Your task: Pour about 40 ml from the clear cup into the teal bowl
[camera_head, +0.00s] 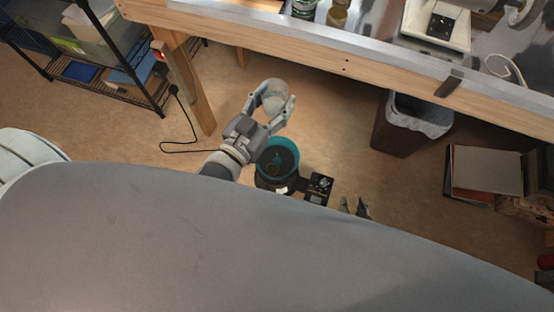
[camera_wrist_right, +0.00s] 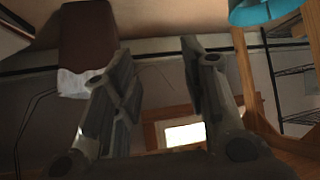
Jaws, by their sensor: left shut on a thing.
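The clear cup (camera_head: 273,103) is in my left gripper (camera_head: 278,96), whose fingers are shut around it, in the head view. The cup is held above and beyond the teal bowl; its contents cannot be made out. The teal bowl (camera_head: 289,151) has a dark inside and sits on a dark round stand, below and slightly right of the left gripper. Its teal side also shows at the top right of the right wrist view (camera_wrist_right: 262,11). My right gripper (camera_head: 355,207) is right of the bowl, low in the head view. In the right wrist view its fingers (camera_wrist_right: 160,75) are apart and empty.
A small black device (camera_head: 319,188) adjoins the stand. A wooden workbench (camera_head: 330,62) crosses the top. A lined waste bin (camera_head: 392,137) stands under it, with boxes (camera_head: 484,170) to the right. A wire shelf (camera_head: 120,80) and black cable (camera_head: 180,151) are at left.

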